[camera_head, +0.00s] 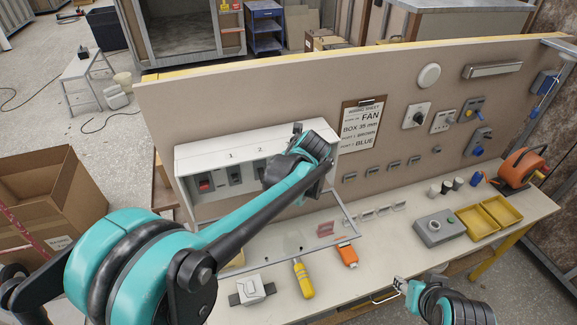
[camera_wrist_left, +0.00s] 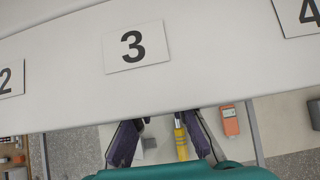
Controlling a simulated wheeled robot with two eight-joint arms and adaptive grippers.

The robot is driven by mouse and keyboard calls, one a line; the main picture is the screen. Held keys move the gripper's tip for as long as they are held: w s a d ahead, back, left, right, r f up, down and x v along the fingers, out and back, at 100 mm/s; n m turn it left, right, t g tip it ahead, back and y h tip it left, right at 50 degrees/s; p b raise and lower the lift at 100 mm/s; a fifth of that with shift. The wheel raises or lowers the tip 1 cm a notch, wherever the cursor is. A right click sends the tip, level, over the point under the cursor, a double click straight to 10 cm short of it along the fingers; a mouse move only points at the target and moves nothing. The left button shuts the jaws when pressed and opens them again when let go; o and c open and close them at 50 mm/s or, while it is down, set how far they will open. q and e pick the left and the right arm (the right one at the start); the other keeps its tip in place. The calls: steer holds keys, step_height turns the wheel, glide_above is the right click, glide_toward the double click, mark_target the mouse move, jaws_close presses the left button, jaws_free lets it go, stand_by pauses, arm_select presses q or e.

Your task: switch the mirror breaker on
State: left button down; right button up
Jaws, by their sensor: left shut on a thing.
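The white breaker box (camera_head: 205,153) stands on the workbench against the upright board, with labels 1 and 2 showing. A red-and-black switch (camera_head: 205,185) and dark breakers (camera_head: 235,174) sit in its open front. My left gripper (camera_head: 276,172) is at the front, right of label 2, and covers what is behind it. In the left wrist view its fingers (camera_wrist_left: 158,142) are below label 3 (camera_wrist_left: 137,46). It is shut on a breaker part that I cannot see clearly. Which breaker is the mirror's, and its position, are hidden. My right gripper (camera_head: 400,285) is low at the right, away from the box.
A yellow-handled screwdriver (camera_head: 303,279), an orange tester (camera_head: 347,255) and a white block (camera_head: 251,290) lie on the bench in front. A clipboard (camera_head: 362,128) hangs on the board right of the box. Yellow trays (camera_head: 476,223) stand farther right.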

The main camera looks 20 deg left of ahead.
arm_select(q)
steer(key=c, duration=1.5)
jaws_free()
steer(key=v, duration=1.2)
